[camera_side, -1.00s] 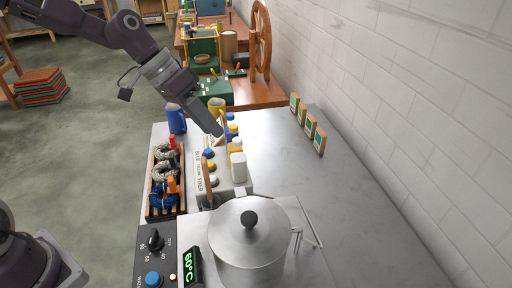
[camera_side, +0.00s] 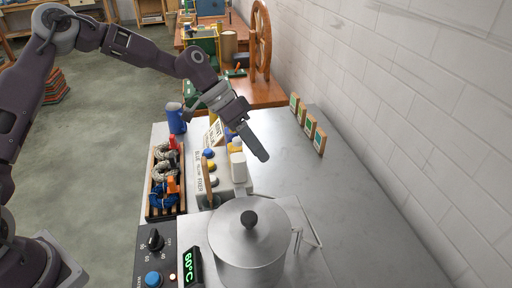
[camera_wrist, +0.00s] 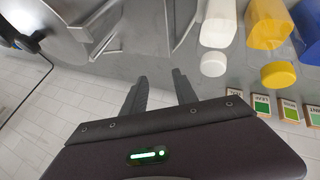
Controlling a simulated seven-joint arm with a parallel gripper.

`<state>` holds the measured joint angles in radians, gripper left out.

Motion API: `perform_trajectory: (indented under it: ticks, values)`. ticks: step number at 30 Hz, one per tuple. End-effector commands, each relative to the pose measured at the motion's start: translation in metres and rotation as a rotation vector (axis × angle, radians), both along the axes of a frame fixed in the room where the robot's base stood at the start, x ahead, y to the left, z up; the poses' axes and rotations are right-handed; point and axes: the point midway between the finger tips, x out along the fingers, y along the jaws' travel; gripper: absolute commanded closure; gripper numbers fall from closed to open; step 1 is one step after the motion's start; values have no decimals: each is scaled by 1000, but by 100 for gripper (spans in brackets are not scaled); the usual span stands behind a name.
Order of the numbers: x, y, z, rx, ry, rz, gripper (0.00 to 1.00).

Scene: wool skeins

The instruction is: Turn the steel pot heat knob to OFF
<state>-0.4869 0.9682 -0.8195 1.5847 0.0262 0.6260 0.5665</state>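The steel pot (camera_side: 235,262) with its lid stands on a plate at the front of the bench. In front-left of it is a dark control panel (camera_side: 142,262) with a black heat knob (camera_side: 155,240) ringed by small white marks. I cannot read its pointer setting surely. A blue knob (camera_side: 152,279) sits below it. A green display (camera_side: 188,267) reads 60°C. My gripper (camera_side: 262,156) is above the bench behind the pot, well away from the knob. In the wrist view its two fingers (camera_wrist: 160,88) are apart with nothing between them.
White (camera_wrist: 218,22), yellow (camera_wrist: 267,22) and blue (camera_wrist: 309,25) bottles stand near my gripper. A rack of coloured skeins (camera_side: 165,180) lies behind the panel. A blue jug (camera_side: 176,119) stands farther back. The bench's right side is clear.

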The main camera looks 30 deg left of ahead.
Motion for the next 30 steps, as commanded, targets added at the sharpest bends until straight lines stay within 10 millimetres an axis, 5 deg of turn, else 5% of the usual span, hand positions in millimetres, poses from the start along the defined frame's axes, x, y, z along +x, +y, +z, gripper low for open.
perform_trajectory:
  ticks: [11, 14, 24, 30]
  values:
    - [0, 0, 4, 0, -2, 3, 65]
    - [2, 0, 46, 4, -11, 4, 65]
    - [-159, 83, 51, 117, -365, -1188, 65]
    - [-225, 135, 51, 92, -497, -1769, 65]
